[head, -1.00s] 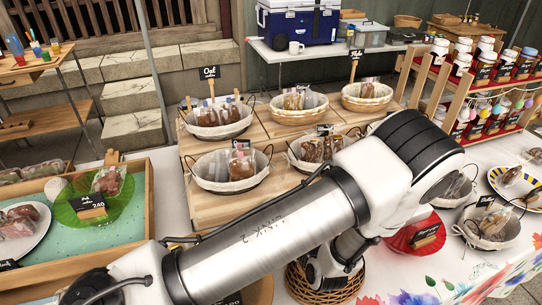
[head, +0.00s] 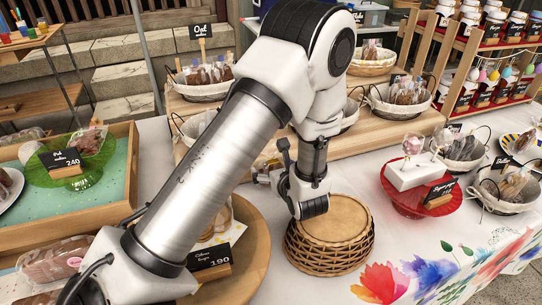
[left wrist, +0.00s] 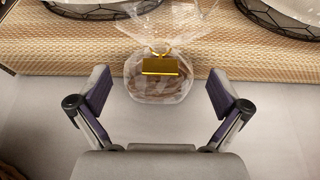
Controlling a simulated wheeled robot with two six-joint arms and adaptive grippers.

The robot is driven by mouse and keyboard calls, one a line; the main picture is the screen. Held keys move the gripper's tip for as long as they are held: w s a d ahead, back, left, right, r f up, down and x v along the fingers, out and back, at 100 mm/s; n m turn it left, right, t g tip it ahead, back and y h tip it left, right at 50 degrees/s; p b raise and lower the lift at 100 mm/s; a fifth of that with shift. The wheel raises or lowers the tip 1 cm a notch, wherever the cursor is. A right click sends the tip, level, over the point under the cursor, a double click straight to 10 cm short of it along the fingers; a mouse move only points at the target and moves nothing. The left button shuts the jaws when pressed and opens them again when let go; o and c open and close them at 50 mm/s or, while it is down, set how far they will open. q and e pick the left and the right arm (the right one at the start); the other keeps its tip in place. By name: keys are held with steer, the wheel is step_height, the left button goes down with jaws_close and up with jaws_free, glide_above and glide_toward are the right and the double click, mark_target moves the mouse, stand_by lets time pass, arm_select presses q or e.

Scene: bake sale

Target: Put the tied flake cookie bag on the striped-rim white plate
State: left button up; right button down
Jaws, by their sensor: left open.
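A clear cookie bag with a gold tie and gold tag (left wrist: 160,88) stands on the pale surface in front of the woven board in the left wrist view. It holds brown cookies; I cannot read its tag. My left gripper (left wrist: 160,82) is open, with one finger on each side of the bag and gaps on both sides. In the head view my left gripper (head: 282,178) is low in front of the wooden riser, and my own arm mostly hides the bag. My right gripper is not in view.
An upturned-looking wicker stand (head: 330,235) is close by my left gripper. The wooden riser (head: 375,150) with baskets is behind. Flowered white cloth is clear at the front right.

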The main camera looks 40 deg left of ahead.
arm_select(q)
steer(key=shift+x, duration=0.95)
steer(key=shift+s+d, duration=0.1)
steer(key=shift+d, duration=0.05)
steer(key=shift+c, duration=1.1)
steer(key=c, duration=0.6)
steer(key=shift+r, duration=0.1)
